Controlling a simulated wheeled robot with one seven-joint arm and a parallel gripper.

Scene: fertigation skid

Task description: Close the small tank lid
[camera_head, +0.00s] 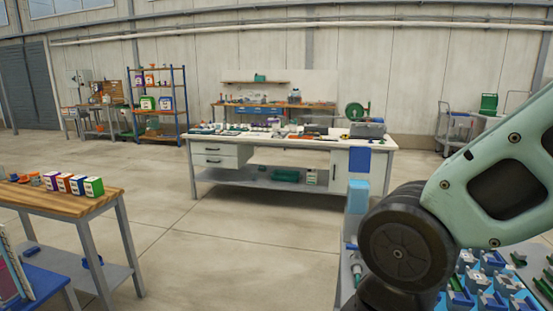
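I cannot make out a small tank or its lid in this view. My arm fills the right side of the head view, with a pale green link and a round black joint. My gripper is not in view. The arm hides part of the nearby surface at the lower right.
A white workbench (225,176) with tools stands mid-room. A wooden table (62,203) with several small boxes is at the left. Blue-grey parts (478,281) lie at the lower right. A shelf rack (184,100) stands at the back. The floor (240,250) between the tables is clear.

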